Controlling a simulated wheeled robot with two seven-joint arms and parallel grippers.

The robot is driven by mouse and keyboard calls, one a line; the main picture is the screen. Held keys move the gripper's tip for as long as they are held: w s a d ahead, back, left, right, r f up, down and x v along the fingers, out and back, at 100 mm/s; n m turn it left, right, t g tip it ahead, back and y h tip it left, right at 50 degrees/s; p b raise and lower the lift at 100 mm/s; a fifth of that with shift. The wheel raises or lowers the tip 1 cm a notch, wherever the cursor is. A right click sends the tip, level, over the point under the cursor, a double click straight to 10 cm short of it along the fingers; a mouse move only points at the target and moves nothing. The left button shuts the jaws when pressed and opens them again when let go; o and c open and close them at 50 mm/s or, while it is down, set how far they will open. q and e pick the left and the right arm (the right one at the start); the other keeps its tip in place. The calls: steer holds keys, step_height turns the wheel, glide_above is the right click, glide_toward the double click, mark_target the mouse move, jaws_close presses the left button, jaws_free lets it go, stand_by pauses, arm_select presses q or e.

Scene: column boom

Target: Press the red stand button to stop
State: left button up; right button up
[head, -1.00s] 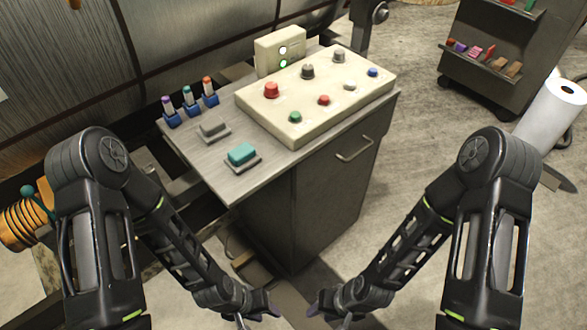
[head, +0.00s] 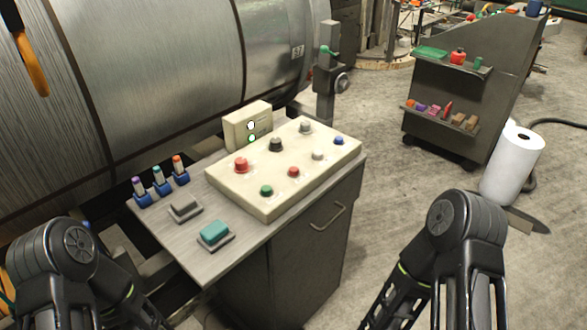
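A cream control panel (head: 240,193) lies on the grey cabinet top, tilted in the view. A large red mushroom-shaped button (head: 241,164) stands at its left end. A smaller, lower red button (head: 293,172) sits nearer its front edge. No readable label shows which is the stand button. Also on the panel are a green button (head: 266,191), a black knob (head: 275,145), a grey knob (head: 305,127), a pale button (head: 317,156) and a blue button (head: 339,140). Both my arms show at the bottom corners; both grippers are below the frame.
Teal (head: 214,233) and grey (head: 185,207) blocks and several small bottles in blue holders (head: 161,186) sit left. A large metal drum (head: 160,70) is behind.

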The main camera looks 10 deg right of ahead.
jaws_close()
stand_by(1.5)
